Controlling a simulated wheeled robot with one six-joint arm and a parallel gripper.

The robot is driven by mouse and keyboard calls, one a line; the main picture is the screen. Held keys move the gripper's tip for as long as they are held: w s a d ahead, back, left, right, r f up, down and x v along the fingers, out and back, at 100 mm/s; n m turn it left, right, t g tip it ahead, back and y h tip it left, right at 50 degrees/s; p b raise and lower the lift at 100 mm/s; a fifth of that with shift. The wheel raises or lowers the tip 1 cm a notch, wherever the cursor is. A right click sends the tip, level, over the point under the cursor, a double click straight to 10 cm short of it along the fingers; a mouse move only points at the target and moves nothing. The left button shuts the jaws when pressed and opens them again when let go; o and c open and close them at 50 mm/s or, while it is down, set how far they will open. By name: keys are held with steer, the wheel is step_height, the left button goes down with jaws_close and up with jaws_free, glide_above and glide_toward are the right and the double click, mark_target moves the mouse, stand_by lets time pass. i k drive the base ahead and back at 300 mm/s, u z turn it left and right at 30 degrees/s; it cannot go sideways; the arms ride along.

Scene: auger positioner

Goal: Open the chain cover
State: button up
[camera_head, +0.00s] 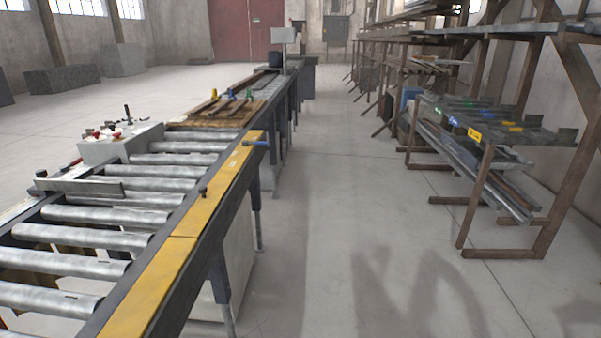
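A roller conveyor (110,213) runs from the near left toward the back. Long yellow panels (218,188) lie flat along its right side rail and look like the chain cover. A seam divides the near panel (150,290) from the far one. A small dark knob (204,192) stands on the left edge of the far panel. The panels lie flush, with no raised lid visible. My gripper is not in view.
A grey box with red and black levers (120,140) stands on the conveyor's left side. A wooden table section (210,112) lies beyond the rollers. A rack with metal stock (480,150) stands on the right. The floor (340,220) between is clear, with arm-like shadows at the front.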

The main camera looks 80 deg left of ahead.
mark_target(193, 223)
steer(key=u, duration=2.75)
steer(key=i, duration=2.35)
steer(key=u, duration=0.35)
